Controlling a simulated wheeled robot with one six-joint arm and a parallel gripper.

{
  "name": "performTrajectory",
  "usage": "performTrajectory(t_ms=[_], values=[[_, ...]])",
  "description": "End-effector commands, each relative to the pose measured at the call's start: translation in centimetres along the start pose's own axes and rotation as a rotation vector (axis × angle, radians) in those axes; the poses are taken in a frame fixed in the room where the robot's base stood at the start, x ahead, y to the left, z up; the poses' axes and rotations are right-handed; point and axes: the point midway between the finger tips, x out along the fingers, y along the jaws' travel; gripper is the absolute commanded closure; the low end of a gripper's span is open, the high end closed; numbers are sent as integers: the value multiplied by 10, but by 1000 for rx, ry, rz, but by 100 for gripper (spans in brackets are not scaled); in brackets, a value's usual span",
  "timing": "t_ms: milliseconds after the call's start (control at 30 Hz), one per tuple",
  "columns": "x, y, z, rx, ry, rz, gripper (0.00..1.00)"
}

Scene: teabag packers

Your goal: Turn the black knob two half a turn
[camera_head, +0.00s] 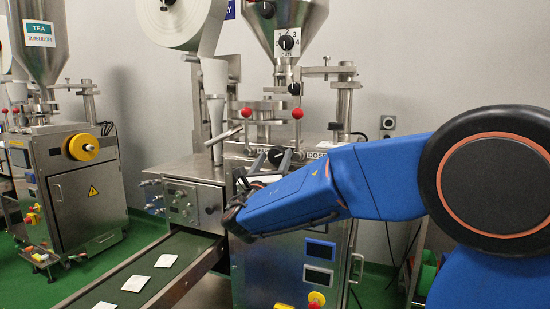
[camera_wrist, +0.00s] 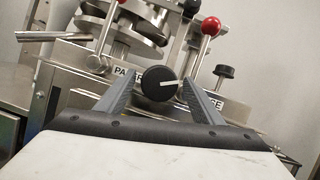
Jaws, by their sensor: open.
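A round black knob (camera_wrist: 158,86) with a white pointer line sits on the metal machine front in the wrist view. Its line points right and slightly up. My gripper (camera_wrist: 160,80) is open, with one grey finger on each side of the knob. I cannot tell whether the fingertips touch it or stop short of its face. In the head view my gripper (camera_head: 262,176) is at the machine's front panel, below the hopper, and the arm hides part of that panel. Another black knob with a numbered dial (camera_head: 287,43) is on the hopper; no number two shows beside the knob at my gripper.
Red-ball levers (camera_wrist: 211,26) rise behind the panel. A black button-like knob (camera_wrist: 224,71) is to the right. A conveyor (camera_head: 150,285) with several white teabags runs at lower left. A second machine (camera_head: 85,190) stands at left, with green floor between.

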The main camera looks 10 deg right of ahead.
Motion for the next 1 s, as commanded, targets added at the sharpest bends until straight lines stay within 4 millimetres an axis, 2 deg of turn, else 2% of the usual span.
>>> performTrajectory(t_ms=[133, 433, 467, 600, 633, 1000], values=[[9, 0, 0, 0, 0, 1, 39], [11, 0, 0, 1, 0, 1, 39], [11, 0, 0, 1, 0, 1, 41], [11, 0, 0, 1, 0, 1, 75], [11, 0, 0, 1, 0, 0, 80], [11, 0, 0, 44, 0, -18, 80]])
